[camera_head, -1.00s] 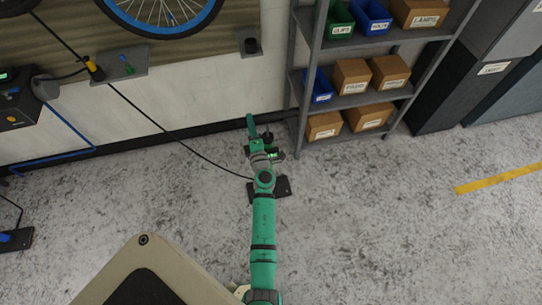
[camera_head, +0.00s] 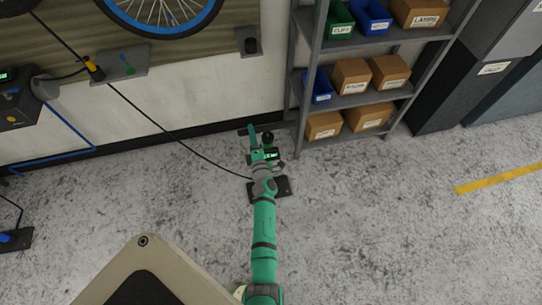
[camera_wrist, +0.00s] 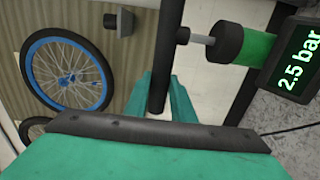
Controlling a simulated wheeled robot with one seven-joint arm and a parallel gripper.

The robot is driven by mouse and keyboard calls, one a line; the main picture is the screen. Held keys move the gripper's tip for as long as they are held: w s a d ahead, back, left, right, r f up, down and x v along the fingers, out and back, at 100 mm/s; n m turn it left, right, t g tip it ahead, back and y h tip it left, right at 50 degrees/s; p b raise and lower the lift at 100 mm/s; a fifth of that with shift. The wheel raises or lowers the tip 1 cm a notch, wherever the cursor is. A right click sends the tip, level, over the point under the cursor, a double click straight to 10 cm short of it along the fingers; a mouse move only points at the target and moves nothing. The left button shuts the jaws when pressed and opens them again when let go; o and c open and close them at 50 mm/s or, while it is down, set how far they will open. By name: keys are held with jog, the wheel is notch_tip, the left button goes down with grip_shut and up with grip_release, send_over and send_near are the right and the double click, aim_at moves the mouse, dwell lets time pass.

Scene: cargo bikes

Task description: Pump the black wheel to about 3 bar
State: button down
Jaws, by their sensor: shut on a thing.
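My gripper (camera_head: 256,138) is shut on the black handle bar of the floor pump; in the wrist view the bar (camera_wrist: 167,45) runs between its green fingers (camera_wrist: 162,98). The pump's black foot (camera_head: 283,187) rests on the floor. Its display (camera_wrist: 293,62) reads 2.5 bar; it also shows small in the head view (camera_head: 271,155). A dark wheel (camera_head: 16,6) is cut off at the top left; most of it is hidden. A wheel with a blue rim and black tyre (camera_head: 208,20) hangs right of it, and shows in the wrist view (camera_wrist: 37,50).
A black hose (camera_head: 180,141) runs from the pump up left past a yellow fitting (camera_head: 94,66). A grey shelf rack (camera_head: 300,85) with bins and boxes stands close right of the pump. A black device (camera_head: 14,110) is at left. Floor to the right is clear.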

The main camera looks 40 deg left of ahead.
jog(key=r, duration=0.8)
jog(key=shift+s+a+r, duration=0.25)
jog(key=shift+a+r, duration=0.1)
jog(key=shift+r, duration=0.05)
notch_tip(320, 180, up, 16)
jog(key=shift+f, duration=2.7)
dwell(2.0)
